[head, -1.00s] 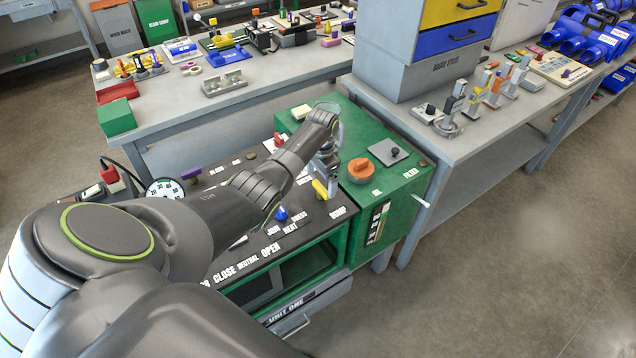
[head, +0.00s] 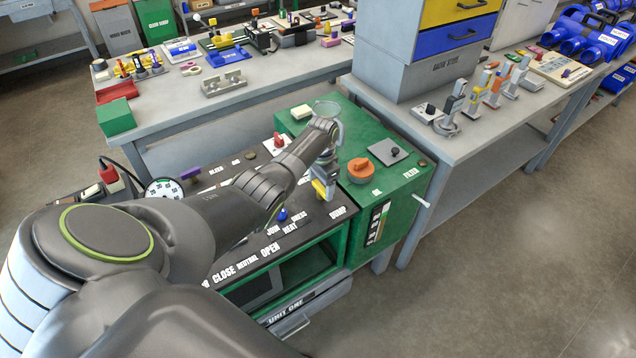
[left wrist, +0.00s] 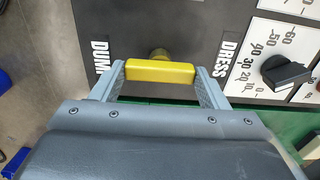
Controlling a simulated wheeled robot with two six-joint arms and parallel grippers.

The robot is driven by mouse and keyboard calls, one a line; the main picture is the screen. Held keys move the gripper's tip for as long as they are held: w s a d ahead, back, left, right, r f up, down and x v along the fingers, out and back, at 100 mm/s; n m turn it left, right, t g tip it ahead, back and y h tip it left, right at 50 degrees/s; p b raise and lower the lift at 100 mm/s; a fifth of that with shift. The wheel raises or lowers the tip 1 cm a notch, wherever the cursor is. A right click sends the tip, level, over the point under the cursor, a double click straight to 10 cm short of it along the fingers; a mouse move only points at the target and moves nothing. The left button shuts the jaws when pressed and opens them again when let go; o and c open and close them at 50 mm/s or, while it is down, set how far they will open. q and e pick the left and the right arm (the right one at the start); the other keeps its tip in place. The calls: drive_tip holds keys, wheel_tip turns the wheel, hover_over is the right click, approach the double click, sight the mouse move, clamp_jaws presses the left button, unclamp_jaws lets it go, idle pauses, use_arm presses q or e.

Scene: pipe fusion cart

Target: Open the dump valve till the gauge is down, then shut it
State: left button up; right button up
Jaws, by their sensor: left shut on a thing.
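The yellow dump valve handle (left wrist: 160,72) lies crosswise between the two fingers of my left gripper (left wrist: 160,84), which is shut on its ends in the left wrist view. A brass stem shows just beyond the handle, between the DUMP and DRESS labels. In the head view the handle (head: 320,190) shows under my left gripper (head: 323,182), near the right end of the black panel. The round white gauge (head: 163,188) stands at the panel's left, partly hidden behind my arm; its needle is too small to read. My right gripper is not in view.
A green tank with an orange cap (head: 361,169) stands right of the panel. A blue knob (head: 282,215) sits left of the handle. In the left wrist view a black knob (left wrist: 285,73) with a number scale is at the right. Benches with tools stand behind.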

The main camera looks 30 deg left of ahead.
use_arm(q)
drive_tip(key=shift+a+r+n, duration=0.1)
drive_tip(key=shift+n, duration=0.4)
drive_tip(key=n+p, duration=0.1)
drive_tip(key=n, duration=0.1)
drive_tip(key=shift+r+n+p, duration=0.1)
drive_tip(key=shift+n+p, duration=0.2)
drive_tip(key=shift+n, duration=0.1)
drive_tip(key=n+p, duration=0.1)
drive_tip(key=n, duration=0.3)
drive_tip(key=shift+w+n, duration=0.1)
drive_tip(key=shift+n, duration=0.2)
drive_tip(key=n, duration=0.4)
drive_tip(key=shift+a+n+p, duration=0.1)
drive_tip(key=shift+n+p, duration=0.2)
drive_tip(key=shift+p, duration=0.1)
drive_tip(key=n, duration=0.4)
drive_tip(key=shift+w+n, duration=0.1)
drive_tip(key=shift+n, duration=0.3)
drive_tip(key=shift+n+p, duration=0.3)
drive_tip(key=o, duration=0.6)
drive_tip(key=shift+o, duration=1.9)
drive_tip(key=shift+f, duration=0.2)
